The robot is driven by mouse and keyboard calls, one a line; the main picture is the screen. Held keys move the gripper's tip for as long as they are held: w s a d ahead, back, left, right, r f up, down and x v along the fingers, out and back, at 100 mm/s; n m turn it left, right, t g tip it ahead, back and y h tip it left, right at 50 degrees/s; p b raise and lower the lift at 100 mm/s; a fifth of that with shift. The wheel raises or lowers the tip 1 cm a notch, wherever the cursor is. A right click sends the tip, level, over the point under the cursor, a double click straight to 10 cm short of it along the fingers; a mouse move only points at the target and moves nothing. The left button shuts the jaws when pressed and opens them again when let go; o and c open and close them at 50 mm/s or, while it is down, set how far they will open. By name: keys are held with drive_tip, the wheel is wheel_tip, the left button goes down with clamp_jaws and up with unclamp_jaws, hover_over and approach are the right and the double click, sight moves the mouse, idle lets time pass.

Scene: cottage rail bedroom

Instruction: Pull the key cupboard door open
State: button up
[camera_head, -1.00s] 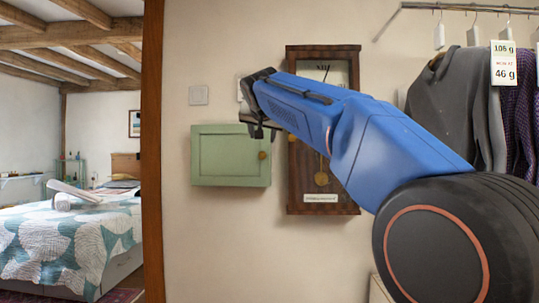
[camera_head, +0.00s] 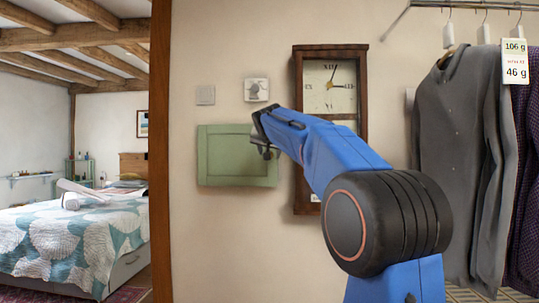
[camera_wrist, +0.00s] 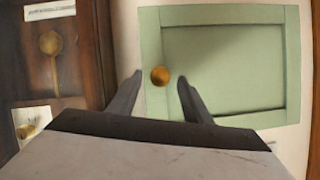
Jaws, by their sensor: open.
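The key cupboard is a small green box on the wall with a framed panel door (camera_head: 228,158), and the door looks closed. Its round wooden knob (camera_wrist: 160,76) shows in the wrist view on the door's left edge there; in the head view my gripper hides it. My gripper (camera_head: 262,148) is at the door's right side in the head view. In the wrist view its two fingers (camera_wrist: 160,88) are open, one on each side of the knob in the picture. The knob shows just beyond the fingertips; I cannot tell whether they touch it.
A dark wooden pendulum clock (camera_head: 298,180) hangs close to the right of the cupboard. A switch plate (camera_head: 205,95) and a thermostat-like box (camera_head: 256,90) are above it. Clothes (camera_head: 450,150) hang from a rail at right. A wooden post (camera_head: 160,200) and a bed are left.

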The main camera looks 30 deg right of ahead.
drive_tip(key=shift+w+d+f, duration=0.25)
drive_tip(key=shift+w+d, duration=0.05)
drive_tip(key=shift+w, duration=0.2)
clamp_jaws()
drive_tip(key=shift+a, duration=0.15)
